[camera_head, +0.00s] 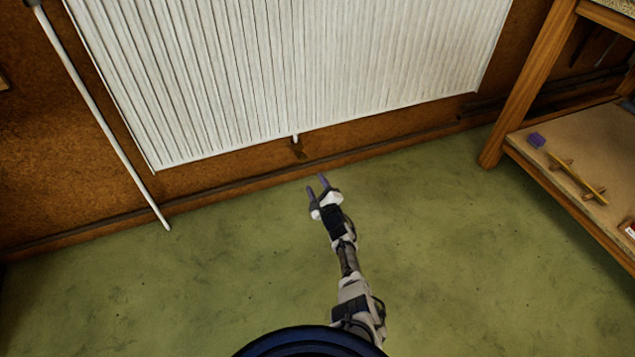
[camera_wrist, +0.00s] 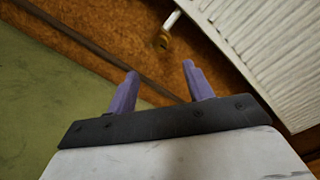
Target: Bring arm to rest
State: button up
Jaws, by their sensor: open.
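My gripper (camera_head: 317,184) is at the end of my arm, which reaches forward over the green floor toward the wall in the head view. Its two purple fingers stand apart with nothing between them. In the wrist view the open gripper (camera_wrist: 160,85) points toward the brown wall and the radiator's lower edge. No object is held. My arm is extended away from my base at the bottom of the head view.
A white radiator (camera_head: 300,60) hangs on the brown wall ahead, with a small valve or bracket (camera_head: 298,149) below it. A white pipe (camera_head: 105,120) stands at left. A wooden bench (camera_head: 522,90) with a lower shelf stands at right. The green floor (camera_head: 180,290) is clear.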

jog(key=shift+s+d, duration=0.1)
jog(key=shift+s, duration=0.25)
dwell(0.3)
